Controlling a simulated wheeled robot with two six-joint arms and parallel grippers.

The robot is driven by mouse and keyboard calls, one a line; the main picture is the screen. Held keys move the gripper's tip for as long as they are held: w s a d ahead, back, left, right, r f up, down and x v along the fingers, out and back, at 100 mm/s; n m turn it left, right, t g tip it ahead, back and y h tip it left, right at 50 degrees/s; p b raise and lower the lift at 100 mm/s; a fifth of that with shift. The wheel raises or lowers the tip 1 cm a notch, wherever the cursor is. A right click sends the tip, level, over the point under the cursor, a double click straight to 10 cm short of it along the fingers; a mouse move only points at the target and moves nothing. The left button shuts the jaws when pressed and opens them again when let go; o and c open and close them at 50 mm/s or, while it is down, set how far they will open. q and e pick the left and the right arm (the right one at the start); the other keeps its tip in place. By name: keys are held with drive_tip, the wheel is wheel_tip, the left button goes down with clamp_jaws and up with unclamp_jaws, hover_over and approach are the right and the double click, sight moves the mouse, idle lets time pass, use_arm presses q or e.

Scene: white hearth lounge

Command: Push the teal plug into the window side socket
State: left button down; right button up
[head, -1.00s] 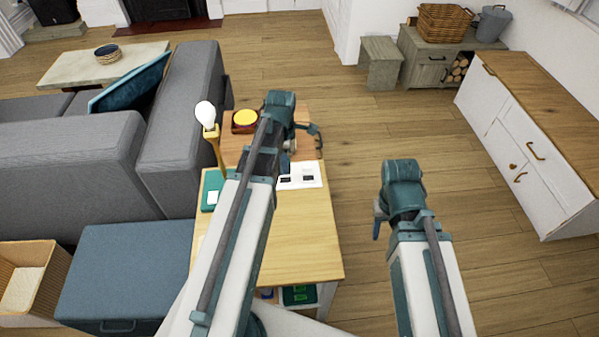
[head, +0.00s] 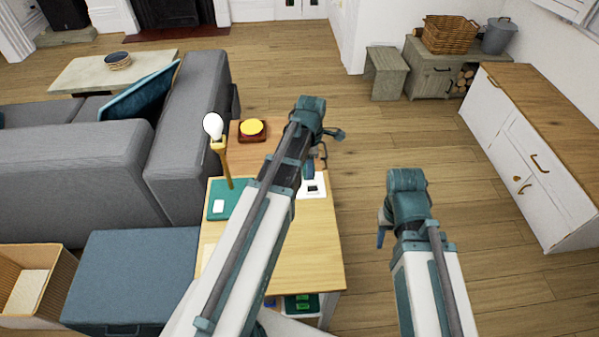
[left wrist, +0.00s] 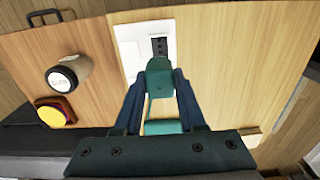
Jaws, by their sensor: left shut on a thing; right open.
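The teal plug (left wrist: 160,78) is held between the two dark blue fingers of my left gripper (left wrist: 161,90) in the left wrist view. A white socket plate (left wrist: 130,42) lies on the wooden tabletop just beyond the plug. The dark socket (left wrist: 159,46) in its right part is right past the plug's far end; I cannot tell whether they touch. In the head view the plate (head: 318,190) is partly hidden by my left arm, with my left gripper (head: 309,170) over it; the plug cannot be made out there. My right gripper (head: 383,228) is open and empty, right of the table.
The wooden table (head: 300,240) also carries a bulb on a stand (head: 222,155), a teal mat (head: 220,207) and a yellow button on a brown base (head: 252,128). A grey sofa (head: 190,130) stands left. Open floor lies right, before a white cabinet (head: 520,160).

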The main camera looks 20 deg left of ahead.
use_arm(q)
drive_tip(key=shift+w+d+r, duration=0.25)
drive_tip(key=shift+w+d, duration=0.05)
drive_tip(key=shift+d, duration=0.4)
drive_tip(key=shift+f, duration=0.2)
wheel_tip(320, 180, down, 5)
drive_tip(key=b, duration=0.5)
drive_tip(key=shift+f+b, duration=0.9)
drive_tip(key=shift+b, duration=0.15)
idle(1.0)
drive_tip(key=shift+c, duration=2.1)
unclamp_jaws()
drive_tip(key=shift+r, duration=0.2)
